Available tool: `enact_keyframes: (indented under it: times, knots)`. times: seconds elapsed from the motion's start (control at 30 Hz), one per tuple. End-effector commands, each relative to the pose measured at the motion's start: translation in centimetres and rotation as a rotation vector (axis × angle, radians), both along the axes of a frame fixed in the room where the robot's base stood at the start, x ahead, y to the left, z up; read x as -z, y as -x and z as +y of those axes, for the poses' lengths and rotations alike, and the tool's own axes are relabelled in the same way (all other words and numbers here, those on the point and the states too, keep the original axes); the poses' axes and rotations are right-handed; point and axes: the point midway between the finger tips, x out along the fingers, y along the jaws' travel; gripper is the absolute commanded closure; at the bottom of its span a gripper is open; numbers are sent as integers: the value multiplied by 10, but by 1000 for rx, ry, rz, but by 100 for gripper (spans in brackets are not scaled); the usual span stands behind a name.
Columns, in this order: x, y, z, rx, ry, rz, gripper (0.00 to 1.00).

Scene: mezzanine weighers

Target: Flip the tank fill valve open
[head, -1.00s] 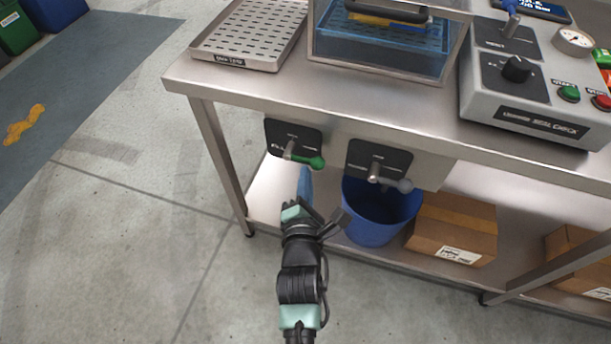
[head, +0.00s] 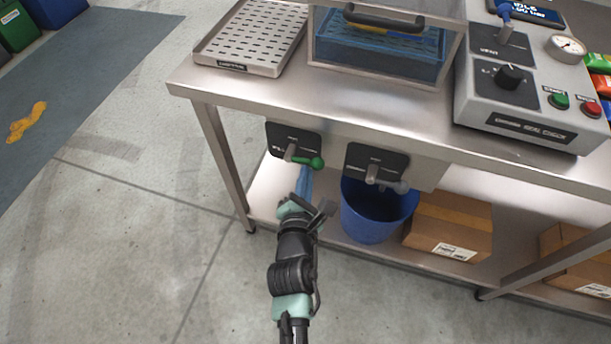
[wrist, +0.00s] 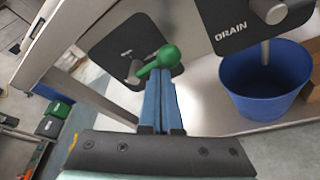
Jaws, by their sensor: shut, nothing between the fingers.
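The fill valve is a green-knobbed lever (head: 310,162) on a dark plate (head: 287,139) under the front edge of the steel bench. Its handle points to the right in the head view. In the wrist view the green handle (wrist: 160,60) lies just beyond my fingertips, its label partly readable. My gripper (head: 304,180) is shut and empty, its blue fingers just below the green handle. I cannot tell whether they touch it. The tank (head: 377,52) is a clear box with blue water on the bench.
A second valve, marked DRAIN, has a grey handle (head: 392,186) to the right, with a blue bucket (head: 372,226) below it. Cardboard boxes (head: 447,226) stand on the lower shelf. A control box (head: 530,100) and a perforated tray (head: 250,38) are on the bench.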

Motion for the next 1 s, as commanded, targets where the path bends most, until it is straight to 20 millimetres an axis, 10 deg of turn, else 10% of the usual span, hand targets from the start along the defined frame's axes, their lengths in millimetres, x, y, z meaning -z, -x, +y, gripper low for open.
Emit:
enact_keyframes:
  times: [1.0]
  knots:
    - [-20, -3, 2, 4, 291, 88, 100]
